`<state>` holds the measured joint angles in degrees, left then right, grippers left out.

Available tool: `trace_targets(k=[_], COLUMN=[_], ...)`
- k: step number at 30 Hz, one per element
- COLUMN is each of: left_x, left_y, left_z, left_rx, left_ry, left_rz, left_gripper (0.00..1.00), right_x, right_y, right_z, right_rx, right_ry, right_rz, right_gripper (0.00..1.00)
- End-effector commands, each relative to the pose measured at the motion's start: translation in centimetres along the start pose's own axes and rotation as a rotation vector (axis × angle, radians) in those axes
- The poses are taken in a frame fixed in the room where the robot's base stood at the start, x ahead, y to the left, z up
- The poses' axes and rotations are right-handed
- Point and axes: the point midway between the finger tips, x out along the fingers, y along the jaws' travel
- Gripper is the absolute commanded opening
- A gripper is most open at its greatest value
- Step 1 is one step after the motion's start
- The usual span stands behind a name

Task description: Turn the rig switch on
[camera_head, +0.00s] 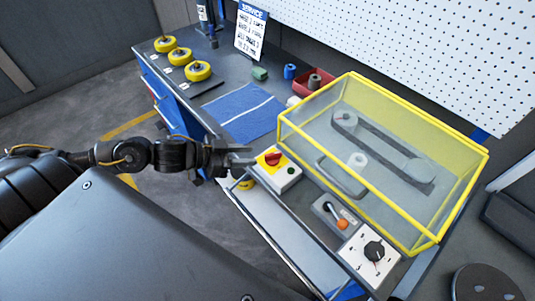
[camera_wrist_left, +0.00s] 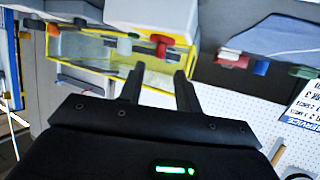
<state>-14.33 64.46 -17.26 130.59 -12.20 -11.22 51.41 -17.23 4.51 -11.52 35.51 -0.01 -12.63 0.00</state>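The switch box (camera_head: 277,174) is a white box near the bench's front edge. It carries a red rotary knob (camera_head: 272,158) on a yellow plate and a green button (camera_head: 291,170). My left gripper (camera_head: 243,161) is just left of the box, pointing at it. In the left wrist view its two fingers (camera_wrist_left: 160,86) stand apart with nothing between them, so it is open. The red knob (camera_wrist_left: 161,41) shows beyond the fingertips there, apart from them. Which way the knob is set is hard to tell. My right gripper is not in view.
A yellow-framed clear guard (camera_head: 440,238) covers a belt rig right of the box. A lever with an orange knob (camera_head: 342,223) and a black dial (camera_head: 374,250) sit nearer the front.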

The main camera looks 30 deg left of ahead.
Motion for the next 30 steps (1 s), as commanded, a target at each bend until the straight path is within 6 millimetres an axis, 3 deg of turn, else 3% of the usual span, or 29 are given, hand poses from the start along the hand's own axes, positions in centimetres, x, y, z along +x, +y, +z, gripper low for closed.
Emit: trace_targets(k=[6, 12, 24, 30], left_x=[3.8, 6.1, 6.9, 6.9], left_y=[0.0, 0.0, 0.1, 0.1], left_z=[-0.5, -0.2, -0.1, -0.1], left_rx=[-0.002, -0.001, 0.001, 0.001], left_ry=[0.006, 0.002, 0.0, 0.0], left_rz=[0.001, 0.001, 0.002, 0.002], left_gripper=[0.34, 0.34, 0.34, 0.1], right_x=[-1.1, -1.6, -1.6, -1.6], right_y=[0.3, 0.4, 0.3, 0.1], right_z=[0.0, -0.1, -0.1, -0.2], right_rx=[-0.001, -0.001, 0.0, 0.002], right_ry=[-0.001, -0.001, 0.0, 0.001], right_rz=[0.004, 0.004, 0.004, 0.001], right_gripper=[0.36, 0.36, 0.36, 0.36])
